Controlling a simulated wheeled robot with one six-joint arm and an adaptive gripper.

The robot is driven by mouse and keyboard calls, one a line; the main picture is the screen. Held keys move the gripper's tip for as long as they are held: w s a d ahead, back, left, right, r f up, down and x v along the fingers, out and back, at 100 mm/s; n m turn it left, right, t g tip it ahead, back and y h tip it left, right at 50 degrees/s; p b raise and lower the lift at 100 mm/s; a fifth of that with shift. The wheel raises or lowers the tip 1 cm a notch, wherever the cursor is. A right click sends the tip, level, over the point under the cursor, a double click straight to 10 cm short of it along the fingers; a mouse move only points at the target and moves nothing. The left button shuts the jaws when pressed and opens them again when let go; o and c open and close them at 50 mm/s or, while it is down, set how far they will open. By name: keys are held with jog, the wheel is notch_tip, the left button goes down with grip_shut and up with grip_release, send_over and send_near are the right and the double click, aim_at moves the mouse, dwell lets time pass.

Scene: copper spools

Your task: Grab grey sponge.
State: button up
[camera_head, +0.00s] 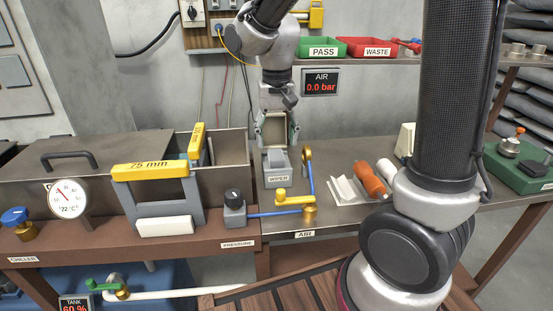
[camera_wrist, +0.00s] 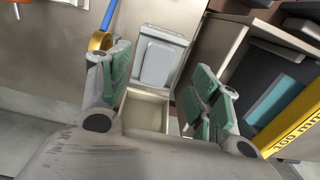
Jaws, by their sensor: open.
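The grey sponge (camera_head: 278,157) appears to be the lighter grey block in the holder labelled WIPER (camera_head: 279,180), which stands on the bench. In the wrist view, the sponge (camera_wrist: 161,62) shows as a pale grey block between and beyond my fingertips. My gripper (camera_head: 277,138) is open and points down just above the holder. In the wrist view, its green-padded fingers (camera_wrist: 158,72) are spread to either side of the sponge, with nothing held. I cannot tell whether the fingertips are touching the holder.
A brass ring fitting (camera_head: 307,154) stands close right of the holder. The yellow-topped 75 mm frame (camera_head: 150,170) and metal tank stand left. An orange-handled tool (camera_head: 370,180) lies right. A shelf with bins is behind.

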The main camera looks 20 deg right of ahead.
aim_at(277, 156)
notch_tip(277, 156, down, 6)
jog(key=shift+w+d, duration=0.1)
jog(key=shift+w, duration=0.05)
jog(key=c, duration=0.9)
